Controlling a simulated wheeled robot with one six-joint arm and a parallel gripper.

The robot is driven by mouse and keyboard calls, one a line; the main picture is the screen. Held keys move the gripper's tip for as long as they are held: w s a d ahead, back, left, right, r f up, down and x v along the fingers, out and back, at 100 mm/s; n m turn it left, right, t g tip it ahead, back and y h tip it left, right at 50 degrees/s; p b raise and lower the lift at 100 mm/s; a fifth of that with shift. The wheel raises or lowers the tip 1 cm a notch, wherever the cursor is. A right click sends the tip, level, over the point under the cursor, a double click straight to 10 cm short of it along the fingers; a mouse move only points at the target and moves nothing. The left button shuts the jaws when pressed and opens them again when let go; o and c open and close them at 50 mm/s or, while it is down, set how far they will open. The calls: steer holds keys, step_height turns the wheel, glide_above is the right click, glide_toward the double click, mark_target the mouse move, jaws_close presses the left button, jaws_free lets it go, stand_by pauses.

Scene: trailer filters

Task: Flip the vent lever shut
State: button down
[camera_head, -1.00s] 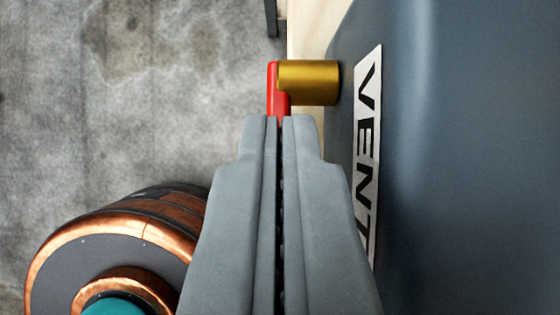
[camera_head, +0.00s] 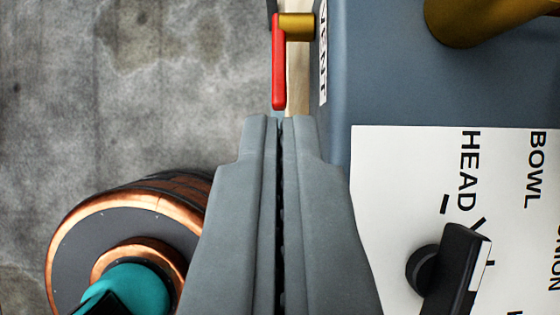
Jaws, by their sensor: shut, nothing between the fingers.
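The vent lever (camera_head: 279,65) is a red bar at the top middle of the view, joined at its upper end to a brass stub (camera_head: 298,26). The stub comes out of the left side of a blue-grey housing (camera_head: 400,85). The lever's free end points down the picture toward my gripper. A white VENT label (camera_head: 323,60) is on the housing beside it. My gripper (camera_head: 279,118) is shut and empty, with its fingertips just below the lever's free end in the picture. I cannot tell whether they touch.
A white panel (camera_head: 395,200) marked HEAD and BOWL, with a black knob (camera_head: 455,270), is at the lower right. A brass pipe (camera_head: 470,18) is at the top right. A copper-rimmed drum (camera_head: 75,235) with a teal centre (camera_head: 145,285) is at the lower left. Grey floor lies left.

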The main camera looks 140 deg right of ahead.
steer(key=shift+s+d+r, duration=0.3)
steer(key=shift+s+d, duration=0.05)
steer(key=shift+s, duration=0.15)
steer(key=shift+s+d+r, duration=0.3)
steer(key=shift+s+d, duration=0.05)
steer(key=shift+s, duration=0.15)
